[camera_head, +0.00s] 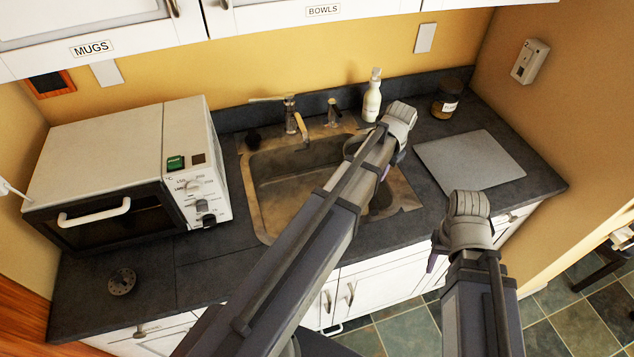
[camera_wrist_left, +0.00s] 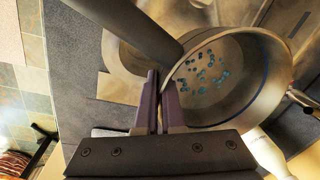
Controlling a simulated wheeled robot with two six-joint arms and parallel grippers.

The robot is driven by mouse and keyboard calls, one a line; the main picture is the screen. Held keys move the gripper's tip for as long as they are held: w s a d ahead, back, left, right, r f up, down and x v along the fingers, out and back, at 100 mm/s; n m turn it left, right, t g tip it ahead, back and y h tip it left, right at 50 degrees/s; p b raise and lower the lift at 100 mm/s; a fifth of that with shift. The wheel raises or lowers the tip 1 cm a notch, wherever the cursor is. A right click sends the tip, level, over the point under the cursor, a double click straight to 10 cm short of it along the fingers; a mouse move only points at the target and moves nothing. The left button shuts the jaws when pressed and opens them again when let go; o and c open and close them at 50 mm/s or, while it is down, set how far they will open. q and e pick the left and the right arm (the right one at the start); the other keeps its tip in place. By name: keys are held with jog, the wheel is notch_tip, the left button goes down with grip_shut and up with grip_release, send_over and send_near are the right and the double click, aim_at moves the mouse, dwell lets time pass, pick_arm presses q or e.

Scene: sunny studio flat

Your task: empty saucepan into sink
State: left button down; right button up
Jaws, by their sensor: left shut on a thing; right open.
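The saucepan (camera_wrist_left: 268,75) fills the upper right of the left wrist view, with several small blue pieces (camera_wrist_left: 208,70) inside it. My left gripper (camera_wrist_left: 161,82) is shut at the saucepan's near rim. In the head view my left arm reaches over the sink (camera_head: 283,197) and hides most of the saucepan; a curved dark edge shows beside the wrist. The basin's left part looks empty. My right gripper (camera_head: 435,262) is over the counter's front edge, right of the sink, apart from the saucepan. Its fingers are mostly hidden behind its wrist.
A tap (camera_head: 292,118) and a white soap bottle (camera_head: 372,97) stand behind the sink. A white toaster oven (camera_head: 110,165) is on the left. A grey board (camera_head: 470,160) and a dark jar (camera_head: 446,100) are on the right. Counter at front left is mostly clear.

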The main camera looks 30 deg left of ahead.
pick_arm(q)
jog(key=w+d+r+p, duration=0.2)
jog(key=d+r+p, duration=0.1)
jog(key=shift+w+d+r, duration=0.1)
jog(key=shift+d+r, duration=0.15)
jog(key=shift+d, duration=0.05)
dwell(1.0)
